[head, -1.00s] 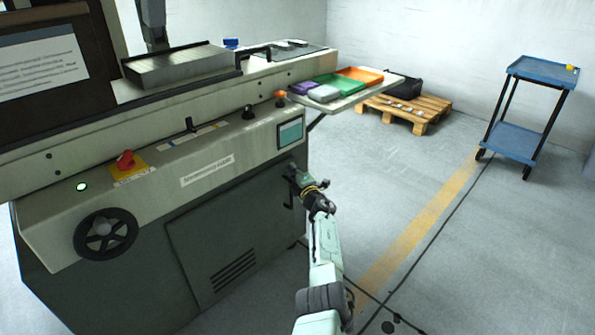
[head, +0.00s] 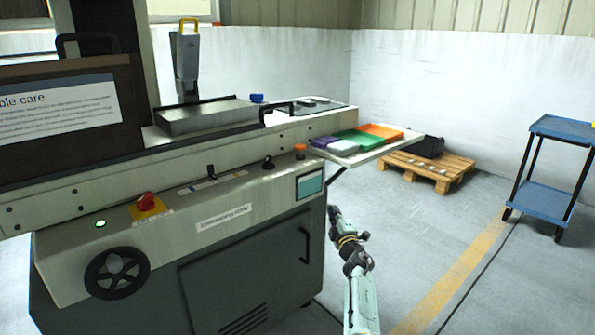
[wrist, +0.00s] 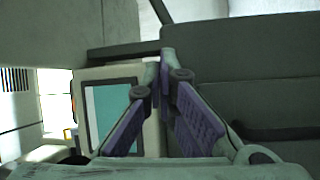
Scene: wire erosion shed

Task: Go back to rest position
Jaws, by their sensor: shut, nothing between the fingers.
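My gripper (head: 334,212) is in front of the right end of the grey machine (head: 240,262), beside its black door handle in the head view. In the wrist view my gripper (wrist: 160,85) shows its two purple-padded fingers closed together at the tips, with nothing between them. The machine's teal screen (wrist: 112,112) shows behind the left finger there, and also in the head view (head: 310,185). Whether the gripper touches the machine cannot be told.
A side shelf (head: 366,156) with purple, green and orange trays juts out from the machine above my gripper. A wooden pallet (head: 428,172) with a black bag and a blue cart (head: 548,192) stand to the right. The floor beside the yellow line (head: 455,275) is clear.

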